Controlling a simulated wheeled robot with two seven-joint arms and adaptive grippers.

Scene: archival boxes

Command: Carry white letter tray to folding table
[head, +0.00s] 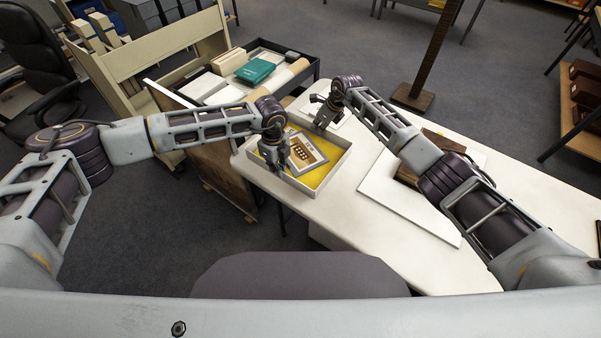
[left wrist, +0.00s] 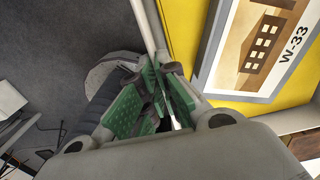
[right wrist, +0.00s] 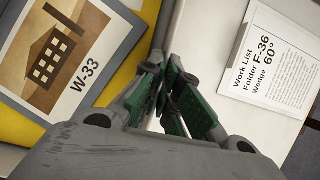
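A white letter tray (head: 301,181) with a yellow lining is at the left end of a long white-topped table (head: 395,232). A framed building picture marked W-33 (head: 307,152) lies in it. My left gripper (head: 276,163) is closed over the tray's left wall, which runs between its green pads in the left wrist view (left wrist: 155,100). My right gripper (head: 322,120) is closed over the opposite wall, also in the right wrist view (right wrist: 160,95). I cannot tell whether the tray rests on the tabletop or hangs just above it. I cannot tell which table is the folding one.
A Work List sheet (right wrist: 270,62) lies beside the tray. A white board with a brown item (head: 408,190) lies further right. A cream cart (head: 150,50) and a dark-rimmed table with boxes and a teal folder (head: 255,71) stand behind left. A wooden post (head: 432,55) stands behind.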

